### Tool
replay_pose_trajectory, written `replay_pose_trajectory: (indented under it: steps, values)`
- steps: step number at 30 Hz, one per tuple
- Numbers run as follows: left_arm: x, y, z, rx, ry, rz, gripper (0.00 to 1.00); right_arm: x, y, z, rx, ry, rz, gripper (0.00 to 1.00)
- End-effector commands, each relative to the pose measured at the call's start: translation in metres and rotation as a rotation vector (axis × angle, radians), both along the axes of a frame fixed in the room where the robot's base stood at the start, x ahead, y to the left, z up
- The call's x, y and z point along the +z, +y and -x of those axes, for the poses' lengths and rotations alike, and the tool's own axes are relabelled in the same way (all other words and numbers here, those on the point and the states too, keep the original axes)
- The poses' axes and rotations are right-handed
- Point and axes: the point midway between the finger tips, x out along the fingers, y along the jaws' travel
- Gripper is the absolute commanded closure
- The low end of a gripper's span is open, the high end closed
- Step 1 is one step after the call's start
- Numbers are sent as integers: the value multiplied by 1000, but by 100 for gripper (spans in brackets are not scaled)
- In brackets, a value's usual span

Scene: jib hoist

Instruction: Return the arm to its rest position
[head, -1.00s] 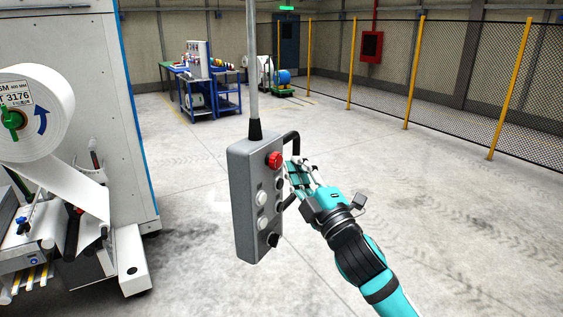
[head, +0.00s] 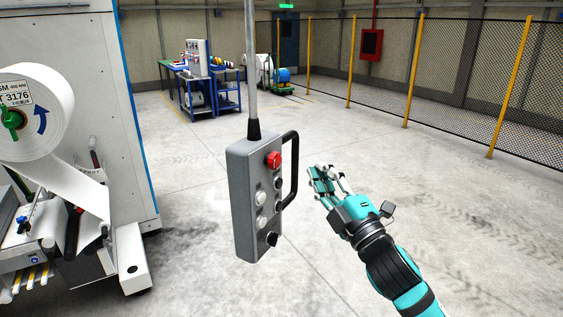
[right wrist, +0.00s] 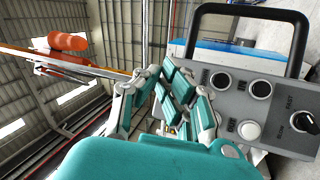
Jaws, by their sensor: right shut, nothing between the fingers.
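The grey hoist pendant (head: 243,205) hangs upright from its pole in the middle of the head view. It has a red button (head: 273,160), several other buttons and a black handle (head: 292,170) on its right side. My right gripper (head: 320,178) is to the right of the handle, apart from it, shut and empty. In the right wrist view the gripper's fingers (right wrist: 172,92) are close together, with the pendant (right wrist: 245,115) and its black handle (right wrist: 303,45) to their right. My left gripper is not in view.
A white machine (head: 85,110) with a large paper roll (head: 45,110) stands at the left. Blue workbenches (head: 210,95) are at the back. A mesh fence (head: 455,85) with yellow posts runs along the right. The floor around my right arm is clear.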

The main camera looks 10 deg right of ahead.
Motion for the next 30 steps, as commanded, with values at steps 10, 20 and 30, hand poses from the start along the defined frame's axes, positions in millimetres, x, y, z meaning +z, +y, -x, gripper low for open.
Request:
replay_pose_trajectory:
  steps: [10,20,30]
  values:
    - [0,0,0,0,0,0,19,0,-2,2,1,1,-1,100]
    - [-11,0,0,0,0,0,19,-120,-28,-39,-48,237,-107,100]
    - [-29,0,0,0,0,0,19,-379,-68,-38,-174,689,-329,100]
